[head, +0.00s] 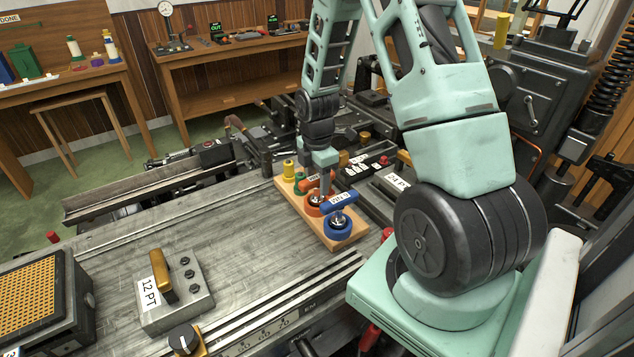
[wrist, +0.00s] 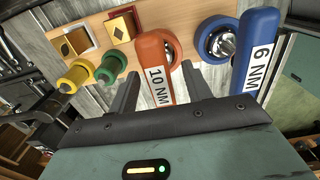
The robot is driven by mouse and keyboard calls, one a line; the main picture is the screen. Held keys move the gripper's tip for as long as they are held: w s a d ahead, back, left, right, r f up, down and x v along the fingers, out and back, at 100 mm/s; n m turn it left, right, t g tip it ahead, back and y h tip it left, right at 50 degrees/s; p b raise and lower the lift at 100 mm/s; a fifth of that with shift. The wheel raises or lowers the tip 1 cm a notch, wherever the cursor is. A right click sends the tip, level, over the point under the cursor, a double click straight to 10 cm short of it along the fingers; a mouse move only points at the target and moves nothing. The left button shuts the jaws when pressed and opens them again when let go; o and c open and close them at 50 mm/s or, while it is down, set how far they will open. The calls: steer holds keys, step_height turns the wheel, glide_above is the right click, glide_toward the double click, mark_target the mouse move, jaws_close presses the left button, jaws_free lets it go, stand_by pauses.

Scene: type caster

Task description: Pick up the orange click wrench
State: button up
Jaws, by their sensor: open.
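The orange click wrench (wrist: 153,50), its handle labelled 10 NM, stands on a wooden board (head: 333,243), with an orange ring socket (wrist: 172,44) beside it in the wrist view. My gripper (wrist: 161,68) is open. Its two fingers lie on either side of the orange handle in the wrist view, with gaps showing between handle and fingers. In the head view my gripper (head: 325,180) is low over the board and partly hides the orange wrench (head: 308,184).
A blue wrench (wrist: 259,50) marked 6 NM stands close to the right finger. Green (wrist: 111,67) and yellow (wrist: 75,76) pieces are at the left of the board. A grey 12 PT block (head: 176,292) sits on the metal bed, with bare metal (head: 200,215) between.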

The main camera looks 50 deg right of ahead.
steer(key=shift+f, duration=0.35)
steer(key=shift+c, duration=0.3)
jaws_close()
steer(key=shift+r, duration=0.15)
step_height(320, 180, up, 10)
steer(key=shift+f+b, duration=0.1)
steer(key=shift+b, duration=0.8)
